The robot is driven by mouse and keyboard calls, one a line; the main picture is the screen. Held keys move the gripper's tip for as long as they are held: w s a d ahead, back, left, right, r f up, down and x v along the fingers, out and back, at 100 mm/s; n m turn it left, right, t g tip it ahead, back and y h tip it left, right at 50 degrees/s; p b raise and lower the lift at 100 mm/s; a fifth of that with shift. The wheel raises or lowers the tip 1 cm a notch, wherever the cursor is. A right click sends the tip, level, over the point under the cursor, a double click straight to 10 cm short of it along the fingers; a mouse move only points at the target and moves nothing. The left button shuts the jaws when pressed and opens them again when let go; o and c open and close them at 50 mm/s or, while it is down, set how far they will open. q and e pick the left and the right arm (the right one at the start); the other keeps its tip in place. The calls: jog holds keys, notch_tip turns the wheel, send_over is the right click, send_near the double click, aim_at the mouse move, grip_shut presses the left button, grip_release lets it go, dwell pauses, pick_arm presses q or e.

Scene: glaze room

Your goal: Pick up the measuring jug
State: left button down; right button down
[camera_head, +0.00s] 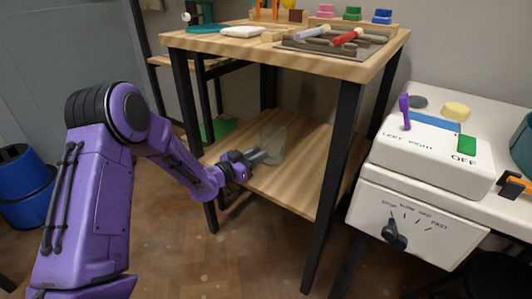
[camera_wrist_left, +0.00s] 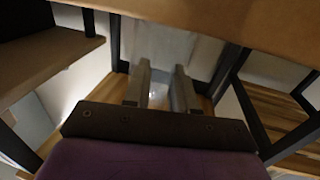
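The measuring jug (camera_head: 273,143) is a clear, pale jug standing on the lower wooden shelf of the table. It is hard to make out against the shelf, and my gripper hides its lower left part. My left gripper (camera_head: 262,157) reaches in from the left, just above the shelf, with its fingertips close beside the jug. In the left wrist view the two fingers (camera_wrist_left: 161,92) stand apart, with a pale, see-through shape between and beyond them, probably the jug (camera_wrist_left: 158,98). I cannot tell whether they touch it. My right gripper is not in view.
The table's top (camera_head: 228,42) overhangs the shelf (camera_head: 292,183), with dark legs (camera_head: 335,180) at the corners. A white machine (camera_head: 425,190) stands at the right. The shelf's front right is bare.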

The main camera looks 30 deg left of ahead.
aim_at(257, 145)
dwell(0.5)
pick_arm(q)
jog(key=shift+r, duration=0.45)
notch_tip(257, 145, up, 3)
jog(key=shift+d+f+p, duration=0.1)
jog(key=shift+p, duration=0.85)
jog(key=s+d+r+p, duration=0.5)
jog(key=s+d+r, duration=0.3)
jog(key=d, duration=0.3)
jog(key=shift+d+r, duration=0.15)
jog(key=shift+r, duration=0.5)
